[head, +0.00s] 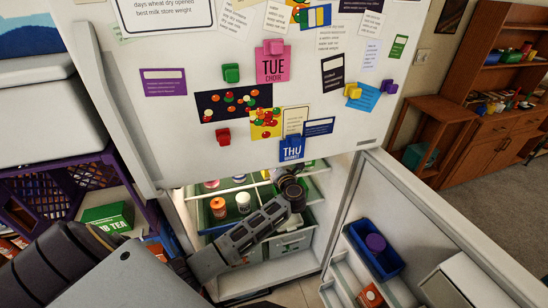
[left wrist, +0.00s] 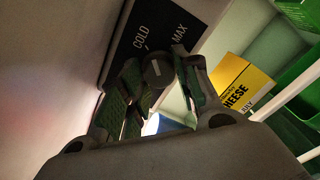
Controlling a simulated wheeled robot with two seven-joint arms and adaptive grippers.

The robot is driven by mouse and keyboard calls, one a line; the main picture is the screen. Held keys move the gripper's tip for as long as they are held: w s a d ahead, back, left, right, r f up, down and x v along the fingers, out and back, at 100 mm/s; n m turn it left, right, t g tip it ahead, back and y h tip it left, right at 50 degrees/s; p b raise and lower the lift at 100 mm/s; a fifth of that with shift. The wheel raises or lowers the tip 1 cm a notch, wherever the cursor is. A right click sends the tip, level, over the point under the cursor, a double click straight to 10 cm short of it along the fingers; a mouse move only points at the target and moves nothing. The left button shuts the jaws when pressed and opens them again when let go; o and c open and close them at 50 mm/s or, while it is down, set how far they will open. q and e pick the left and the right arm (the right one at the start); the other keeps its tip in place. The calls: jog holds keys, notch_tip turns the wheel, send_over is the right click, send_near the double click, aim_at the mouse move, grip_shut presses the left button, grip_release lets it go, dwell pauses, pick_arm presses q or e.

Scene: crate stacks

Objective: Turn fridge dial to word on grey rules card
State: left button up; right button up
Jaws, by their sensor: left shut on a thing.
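The fridge dial (left wrist: 157,72) is a dark round knob with a pale line on its face. It sits on a black panel (left wrist: 122,50) with the white words COLD and MAX visible. Which word the line points to is unclear. My left gripper (left wrist: 158,78) is shut on the dial, a finger on each side. In the head view my left gripper (head: 288,184) reaches into the open fridge; there the dial is hidden. No card on the fridge is clearly grey; a large bordered card (head: 165,14) at the top is cut off. My right gripper is not in view.
Magnets and cards cover the white upper door (head: 325,120). The lower fridge door (head: 430,215) stands open at right, with a blue bin (head: 376,250). Jars stand inside the fridge near my arm. A yellow cheese box (left wrist: 240,88) is right of the gripper.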

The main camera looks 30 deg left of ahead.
pick_arm(q)
jog(key=shift+m+p, duration=0.3)
jog(key=shift+m, duration=4.2)
jog(key=o, duration=1.1)
jog(key=shift+c, duration=0.2)
jog(key=shift+s+d, duration=0.1)
jog(key=shift+d, duration=0.05)
jog(key=v, duration=0.7)
jog(key=shift+s, duration=0.1)
